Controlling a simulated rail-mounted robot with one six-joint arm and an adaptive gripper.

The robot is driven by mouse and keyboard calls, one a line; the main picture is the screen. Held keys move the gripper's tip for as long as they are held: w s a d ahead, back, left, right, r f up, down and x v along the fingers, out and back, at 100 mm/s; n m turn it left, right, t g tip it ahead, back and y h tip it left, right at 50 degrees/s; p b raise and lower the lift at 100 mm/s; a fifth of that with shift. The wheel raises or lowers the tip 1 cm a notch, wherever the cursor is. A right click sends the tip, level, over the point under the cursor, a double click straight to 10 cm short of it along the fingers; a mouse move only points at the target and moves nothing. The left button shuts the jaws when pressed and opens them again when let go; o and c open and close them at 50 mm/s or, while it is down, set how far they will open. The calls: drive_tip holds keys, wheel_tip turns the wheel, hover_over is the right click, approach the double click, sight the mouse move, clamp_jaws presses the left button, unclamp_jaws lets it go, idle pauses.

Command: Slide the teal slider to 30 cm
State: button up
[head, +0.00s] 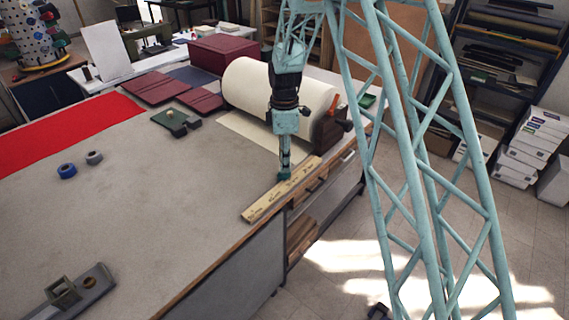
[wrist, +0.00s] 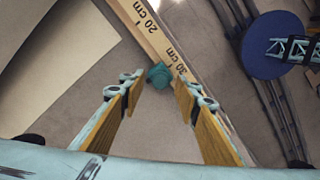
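The wooden scale bar (head: 262,205) lies near the table's right edge, with printed centimetre marks. In the wrist view the bar (wrist: 150,35) shows "20 cm" and "30 cm". The teal slider (wrist: 159,76) is a small knob at the bar's edge, beside the "30 cm" print. Its exact reading cannot be told. My gripper (wrist: 160,84) is open, its two yellow-padded fingers on either side of the knob with gaps showing. In the head view my gripper (head: 285,164) points down over the bar's far half and the slider (head: 284,176) shows just below it.
A large cream roll (head: 262,88) on a stand is behind my gripper. The table's middle is clear.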

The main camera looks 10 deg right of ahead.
wheel_tip(320, 180, up, 11)
idle(0.6)
idle(0.4)
drive_tip(key=s+d+r+m+t+b, duration=0.1)
drive_tip(key=s+d+r+m+b, duration=0.2)
drive_tip(key=s+r, duration=0.8)
drive_tip(key=s+d+r+m+t+b, duration=0.1)
drive_tip(key=s+d+r+m+b, duration=0.1)
drive_tip(key=s+r+m, duration=0.9)
drive_tip(key=s+d+f+m+t+b, duration=0.1)
drive_tip(key=s+f+b, duration=0.1)
drive_tip(key=s, duration=1.4)
drive_tip(key=s+d+f+m+t+b, duration=0.1)
drive_tip(key=s+m, duration=0.1)
drive_tip(key=s, duration=1.3)
drive_tip(key=shift+s+d+f+b, duration=0.35)
drive_tip(key=shift+d+f+b, duration=0.05)
